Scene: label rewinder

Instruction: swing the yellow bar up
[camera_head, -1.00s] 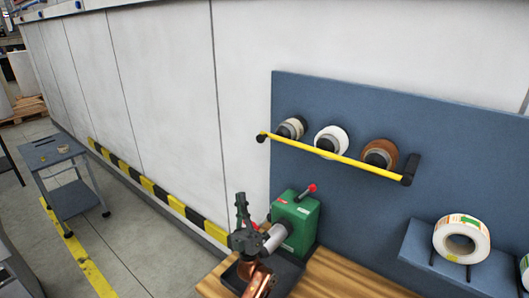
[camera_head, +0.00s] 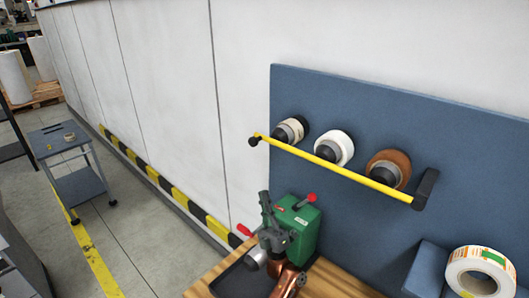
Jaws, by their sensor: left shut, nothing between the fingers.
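The yellow bar (camera_head: 335,168) runs across the front of three rolls on the blue panel, sloping down to the right in the picture. Its right end meets a black block (camera_head: 425,188) on the panel; its left end has a black tip (camera_head: 254,140). The rolls are a cream one (camera_head: 291,130), a white one (camera_head: 334,148) and a brown one (camera_head: 388,168). My left gripper (camera_head: 265,200) is shut and empty, pointing up below the bar's left end, apart from it. It covers part of the green machine (camera_head: 305,222). My right gripper is not in view.
The green machine, with a red-knobbed lever (camera_head: 311,198), stands on a wooden bench (camera_head: 335,282) close to my left gripper. A label roll (camera_head: 480,272) sits on a blue shelf at lower right. A grey cart (camera_head: 75,160) stands far left. The space between gripper and bar looks clear.

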